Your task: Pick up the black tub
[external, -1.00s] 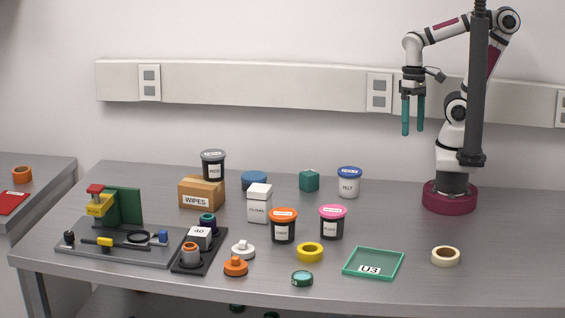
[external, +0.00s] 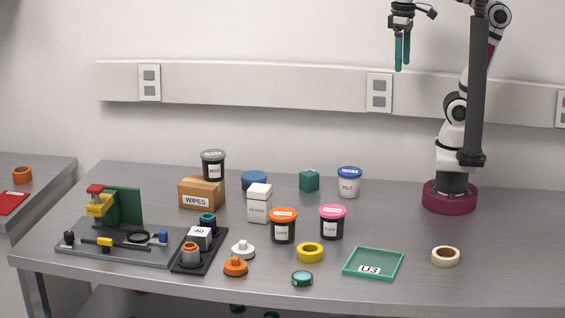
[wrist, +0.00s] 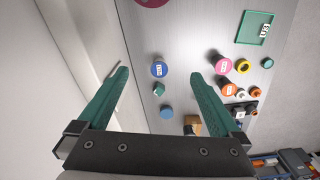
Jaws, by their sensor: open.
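A black tub (external: 213,167) with a dark grey lid and a white label stands upright at the back left of the bench, seemingly on the brown WIPES box (external: 196,193). Two other dark-bodied tubs stand mid-bench, one with an orange lid (external: 283,227) and one with a pink lid (external: 332,223). My gripper (external: 402,67) is open and empty, high above the bench at the right, far from all tubs. In the wrist view, my gripper's fingers (wrist: 158,74) are spread wide. The box (wrist: 192,121) shows partly there; the grey-lidded tub is not clear.
A white tub with a blue lid (external: 349,183), a teal cube (external: 309,180), a blue disc (external: 254,180) and a white carton (external: 259,205) stand nearby. A fixture plate (external: 125,251) is at the left. A green tray (external: 373,250) and tape roll (external: 445,257) are at the right.

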